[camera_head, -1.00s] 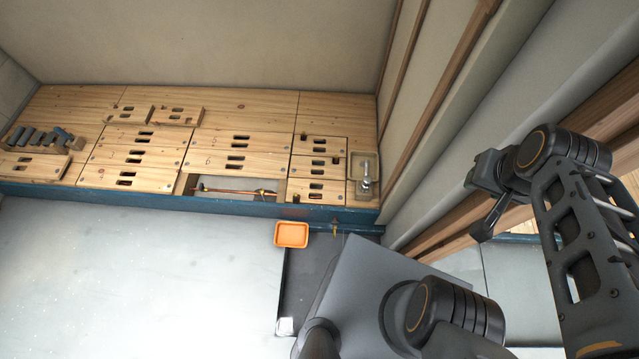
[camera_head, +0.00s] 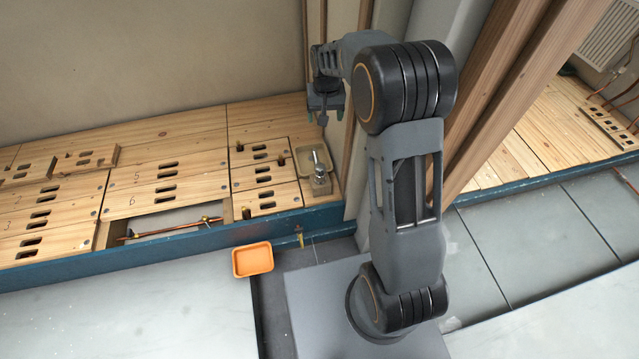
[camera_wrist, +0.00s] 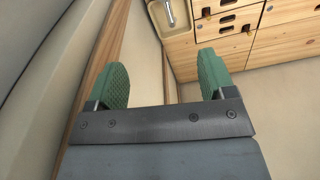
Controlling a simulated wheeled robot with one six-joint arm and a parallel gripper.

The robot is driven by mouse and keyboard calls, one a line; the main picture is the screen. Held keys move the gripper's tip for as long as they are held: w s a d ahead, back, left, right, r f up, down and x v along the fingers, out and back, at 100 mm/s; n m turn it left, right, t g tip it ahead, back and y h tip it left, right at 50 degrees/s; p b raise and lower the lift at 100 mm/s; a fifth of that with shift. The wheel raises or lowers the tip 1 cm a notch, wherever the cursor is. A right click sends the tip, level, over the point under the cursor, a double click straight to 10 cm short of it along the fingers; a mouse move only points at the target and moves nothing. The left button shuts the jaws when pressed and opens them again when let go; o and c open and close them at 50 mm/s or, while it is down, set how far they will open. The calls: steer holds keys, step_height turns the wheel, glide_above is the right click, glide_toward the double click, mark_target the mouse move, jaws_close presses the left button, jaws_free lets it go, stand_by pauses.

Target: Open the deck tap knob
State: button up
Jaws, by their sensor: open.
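A grey metal tap (camera_head: 320,180) stands in the small tan basin (camera_head: 290,160) at the right end of the wooden deck. Its knob is too small to make out clearly. The basin (camera_wrist: 183,24) shows at the top edge of the wrist view, with part of a metal piece in it. My gripper (camera_head: 325,110) is open and empty, raised beside the wall in the head view, apart from the tap. In the wrist view its green fingers (camera_wrist: 163,72) are spread wide with nothing between them.
A small brass tap (camera_head: 300,239) sits on the deck's blue front edge. A copper pipe (camera_head: 175,228) lies in an open deck recess. Wooden posts (camera_head: 510,100) and the wall stand close beside my arm.

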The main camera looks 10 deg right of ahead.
steer(key=g+b, duration=0.1)
steer(key=b, duration=0.5)
glide_toward(320, 166)
steer(key=shift+m, duration=0.3)
step_height(320, 166, down, 11)
steer(key=b, duration=0.5)
steer(key=shift+b, duration=0.3)
steer(key=shift+c, duration=0.4)
steer(key=c, duration=0.8)
steer(key=shift+c, duration=0.2)
steer(key=n+p, duration=0.1)
steer(key=n, duration=0.5)
steer(key=n+p, duration=0.1)
steer(key=n, duration=0.5)
steer(key=shift+a, duration=0.1)
steer(key=shift+n, duration=0.3)
